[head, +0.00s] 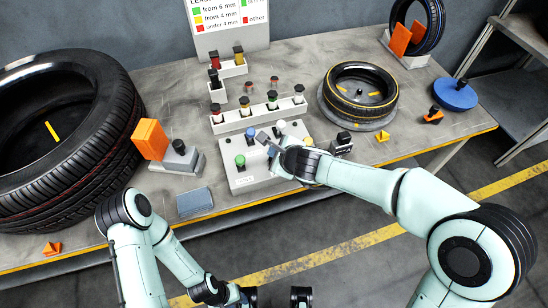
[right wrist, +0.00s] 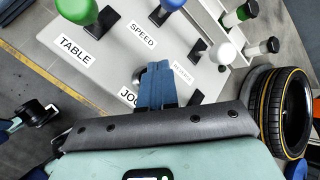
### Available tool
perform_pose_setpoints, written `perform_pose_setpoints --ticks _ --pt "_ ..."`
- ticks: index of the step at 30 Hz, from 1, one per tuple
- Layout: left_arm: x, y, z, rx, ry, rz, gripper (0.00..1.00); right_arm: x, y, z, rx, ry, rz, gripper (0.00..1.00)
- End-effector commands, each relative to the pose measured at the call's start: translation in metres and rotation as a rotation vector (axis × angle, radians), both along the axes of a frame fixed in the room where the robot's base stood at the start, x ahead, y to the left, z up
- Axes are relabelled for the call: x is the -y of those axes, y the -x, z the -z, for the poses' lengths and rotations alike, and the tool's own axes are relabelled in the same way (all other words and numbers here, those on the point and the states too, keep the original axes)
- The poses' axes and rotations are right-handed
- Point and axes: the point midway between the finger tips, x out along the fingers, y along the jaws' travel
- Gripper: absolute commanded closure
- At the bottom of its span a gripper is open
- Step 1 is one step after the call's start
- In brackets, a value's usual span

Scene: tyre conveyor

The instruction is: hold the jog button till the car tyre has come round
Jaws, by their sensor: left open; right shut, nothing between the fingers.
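My right gripper (head: 268,141) is shut and empty, its fingertips low over the grey control box (head: 262,179). In the right wrist view the shut fingers (right wrist: 154,88) are beside the partly covered JOG label (right wrist: 128,97). The jog button is hidden behind the gripper, so I cannot tell whether they touch it. A black tyre with a yellow ring (head: 338,77) lies flat on a round grey turntable at the right; it also shows in the right wrist view (right wrist: 291,105). My left gripper (head: 275,297) is open and empty at the bottom, in front of the bench.
The box carries a green knob (head: 240,160) and a blue knob (head: 251,132). A white rack (head: 236,124) of gauges stands behind it. A huge tyre (head: 105,130) fills the left; an orange block (head: 150,139) stands beside it. A blue disc (head: 455,97) lies far right.

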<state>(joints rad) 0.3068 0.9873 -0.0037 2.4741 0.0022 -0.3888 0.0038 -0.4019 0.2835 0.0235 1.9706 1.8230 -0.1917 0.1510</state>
Motion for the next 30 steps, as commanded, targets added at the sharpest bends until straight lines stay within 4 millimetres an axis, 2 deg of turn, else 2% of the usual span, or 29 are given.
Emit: perform_pose_setpoints --ticks 30 --pt "0.000 0.002 0.007 -0.002 0.000 0.000 0.57 0.000 0.000 0.010 0.000 0.000 0.000 1.00"
